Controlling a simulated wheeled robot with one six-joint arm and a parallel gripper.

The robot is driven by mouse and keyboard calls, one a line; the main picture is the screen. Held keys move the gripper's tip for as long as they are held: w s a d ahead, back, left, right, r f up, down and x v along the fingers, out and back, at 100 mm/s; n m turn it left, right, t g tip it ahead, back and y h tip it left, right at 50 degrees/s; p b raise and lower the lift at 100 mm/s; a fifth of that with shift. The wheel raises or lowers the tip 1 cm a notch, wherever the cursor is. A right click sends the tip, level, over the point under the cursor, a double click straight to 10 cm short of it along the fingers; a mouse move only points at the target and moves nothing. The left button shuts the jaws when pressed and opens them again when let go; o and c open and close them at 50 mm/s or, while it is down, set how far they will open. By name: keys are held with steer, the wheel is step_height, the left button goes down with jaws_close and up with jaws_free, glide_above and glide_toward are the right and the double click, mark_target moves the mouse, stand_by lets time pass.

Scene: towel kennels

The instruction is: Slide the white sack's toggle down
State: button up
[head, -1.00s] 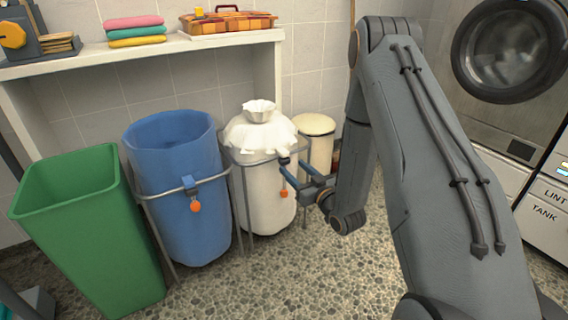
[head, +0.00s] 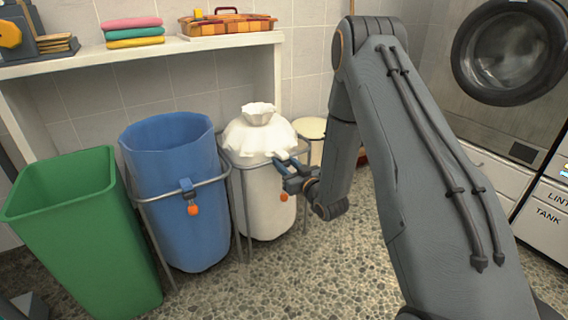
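The white sack (head: 262,205) stands in a metal frame in the middle of the head view. Its gathered top ends in a ruffled neck (head: 257,114). An orange ball (head: 284,197) hangs at the sack's right front, just below my gripper. The blue toggle above that ball is hidden or cannot be told apart from my gripper. My gripper (head: 286,164) is at the sack's right front, at about rim height. It overlaps the sack in the picture; I cannot tell whether it touches it. Its fingers are too small to show whether they are open or shut on something.
A blue sack (head: 180,220) with its own blue clip and orange ball (head: 193,209) stands left of the white one. A green bin (head: 85,240) is further left. A cream-lidded bin (head: 311,128) stands behind my arm. A shelf (head: 140,49) runs along the wall.

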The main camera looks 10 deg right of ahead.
mark_target(279, 178)
jaws_close()
step_height(279, 178, down, 9)
steer(key=shift+b, duration=1.25)
steer(key=shift+s+f, duration=0.1)
steer(key=shift+o, duration=1.6)
jaws_free()
steer(key=shift+o, duration=1.2)
steer(key=p+v, duration=0.2)
steer(key=v, duration=0.5)
steer(key=shift+s+p, duration=0.3)
steer(key=shift+p, duration=0.05)
steer(key=shift+d, duration=0.1)
